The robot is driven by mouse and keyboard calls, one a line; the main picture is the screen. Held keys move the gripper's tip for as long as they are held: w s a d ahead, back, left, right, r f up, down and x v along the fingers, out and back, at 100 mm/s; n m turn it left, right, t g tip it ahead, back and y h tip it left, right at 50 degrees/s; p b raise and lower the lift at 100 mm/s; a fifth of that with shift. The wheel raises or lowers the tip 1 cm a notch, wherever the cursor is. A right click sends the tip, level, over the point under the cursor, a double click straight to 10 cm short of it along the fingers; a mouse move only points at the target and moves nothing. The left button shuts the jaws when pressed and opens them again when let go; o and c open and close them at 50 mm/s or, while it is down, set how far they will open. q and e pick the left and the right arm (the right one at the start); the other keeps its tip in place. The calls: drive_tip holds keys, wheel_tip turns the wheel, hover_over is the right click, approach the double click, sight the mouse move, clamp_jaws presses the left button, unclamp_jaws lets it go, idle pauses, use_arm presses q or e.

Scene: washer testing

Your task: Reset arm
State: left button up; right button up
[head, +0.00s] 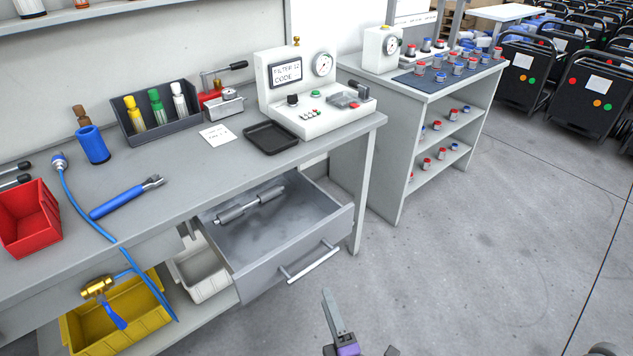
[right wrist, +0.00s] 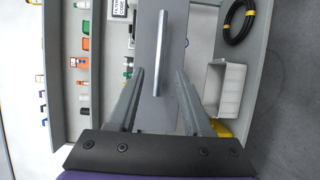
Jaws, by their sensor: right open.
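My right gripper (head: 347,335) is low at the bottom edge of the head view, over the floor in front of the workbench and apart from it. It also shows in the right wrist view (right wrist: 159,74), its two fingers spread with nothing between them. Beyond the fingers in that view is the drawer handle (right wrist: 159,52). In the head view the grey drawer (head: 290,262) under the bench is pulled open, with its bar handle (head: 314,264) free. A grey metal cylindrical part (head: 250,205) lies inside. My left gripper is not in view.
The workbench (head: 190,180) carries a red bin (head: 28,215), a bottle rack (head: 160,125), a black tray (head: 271,137) and a gauge tester (head: 300,90). A yellow bin (head: 110,320) sits below. A second bench (head: 415,85) stands behind.

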drive_tip(key=s+d+f+m+g+h, duration=0.2)
drive_tip(key=s+d+f+m+g, duration=0.35)
drive_tip(key=m, duration=0.55)
drive_tip(key=s+d+r+m+g+h+p, duration=0.1)
drive_tip(key=s+d+r+m+g+h, duration=0.1)
drive_tip(key=s+d+m+g, duration=0.7)
use_arm(q)
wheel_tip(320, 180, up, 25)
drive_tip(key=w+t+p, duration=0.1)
drive_tip(key=p, duration=1.9)
drive_tip(key=shift+p, duration=0.35)
use_arm(e)
wheel_tip(320, 180, up, 24)
drive_tip(key=a+t, duration=0.2)
drive_tip(key=shift+f+m, duration=0.25)
drive_tip(key=shift+m, duration=0.05)
